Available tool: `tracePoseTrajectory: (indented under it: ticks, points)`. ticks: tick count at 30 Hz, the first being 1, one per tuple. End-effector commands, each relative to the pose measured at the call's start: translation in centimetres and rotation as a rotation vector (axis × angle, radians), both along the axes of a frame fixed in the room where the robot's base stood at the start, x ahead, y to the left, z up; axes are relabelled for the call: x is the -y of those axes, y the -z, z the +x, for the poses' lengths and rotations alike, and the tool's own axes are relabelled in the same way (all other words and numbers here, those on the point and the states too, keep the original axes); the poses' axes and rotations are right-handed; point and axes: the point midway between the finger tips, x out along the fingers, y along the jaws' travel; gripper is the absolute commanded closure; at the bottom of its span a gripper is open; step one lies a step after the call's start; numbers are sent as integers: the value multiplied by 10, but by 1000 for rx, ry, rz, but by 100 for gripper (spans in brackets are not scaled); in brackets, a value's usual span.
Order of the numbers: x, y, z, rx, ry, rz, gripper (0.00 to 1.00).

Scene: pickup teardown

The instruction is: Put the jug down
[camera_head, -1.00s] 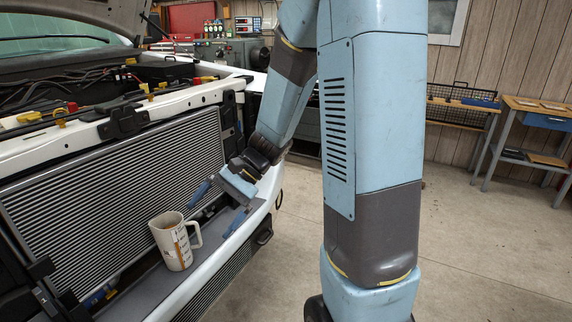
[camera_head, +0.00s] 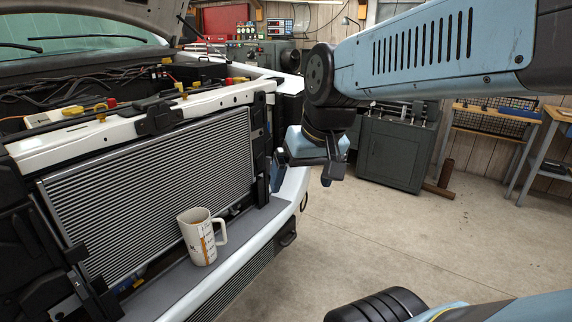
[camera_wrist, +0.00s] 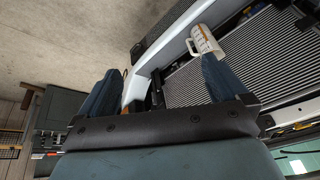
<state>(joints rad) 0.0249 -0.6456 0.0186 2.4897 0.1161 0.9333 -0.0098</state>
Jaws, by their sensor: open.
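The jug (camera_head: 200,238) is a white mug-like vessel with orange and dark markings and a handle on its right side. It stands upright on the grey bumper ledge (camera_head: 172,298) in front of the radiator. My gripper (camera_head: 302,180) is open and empty, up and to the right of the jug and apart from it. In the wrist view, my gripper's blue fingers (camera_wrist: 155,82) are spread wide. The jug (camera_wrist: 203,42) shows there just beyond the tip of the right finger, which may hide part of it.
The radiator (camera_head: 150,185) stands directly behind the jug. The truck's open engine bay lies above it. A grey machine cabinet (camera_head: 392,150) and a workbench (camera_head: 545,150) stand farther back at the right. The concrete floor (camera_head: 350,240) right of the bumper is clear.

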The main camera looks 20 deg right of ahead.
Motion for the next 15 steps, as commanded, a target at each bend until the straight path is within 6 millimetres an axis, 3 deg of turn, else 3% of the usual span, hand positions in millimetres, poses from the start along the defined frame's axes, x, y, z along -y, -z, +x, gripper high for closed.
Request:
tracePoseTrajectory:
  ticks: [6, 15]
  points:
    - [16, -19, -12, 110, -22, -85, 0]
    - [19, -22, -14, 127, -26, -100, 0]
